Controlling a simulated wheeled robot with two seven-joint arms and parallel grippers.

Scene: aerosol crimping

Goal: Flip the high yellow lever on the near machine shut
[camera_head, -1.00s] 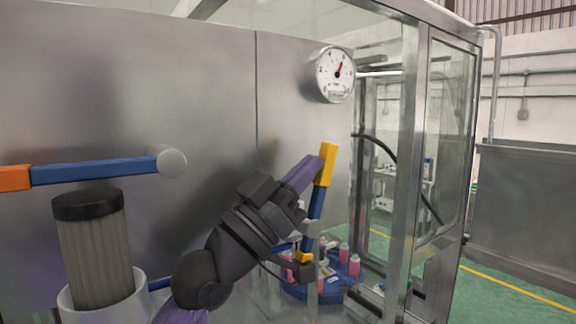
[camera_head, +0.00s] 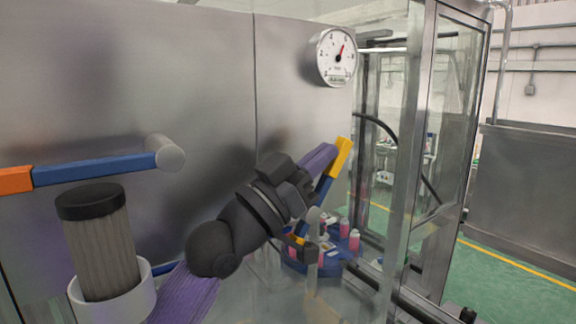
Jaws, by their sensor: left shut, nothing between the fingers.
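The high yellow lever (camera_head: 338,158) stands on the near machine's steel front panel (camera_head: 190,80), its yellow end uppermost on a blue bar, tilted to the upper right. My left gripper (camera_head: 325,158) is at the lever's left side, its purple fingers shut and empty, close against the yellow end; I cannot tell if they touch. My left arm comes up from the bottom left and hides the lower part of the lever. My right gripper is not in view.
A second lever with a blue bar and orange end (camera_head: 15,180) lies level at left. Below it stands a dark-capped cylinder (camera_head: 105,245) in a white cup. A pressure gauge (camera_head: 336,57) is above. Pink bottles (camera_head: 354,240) stand on a blue turntable behind the glass.

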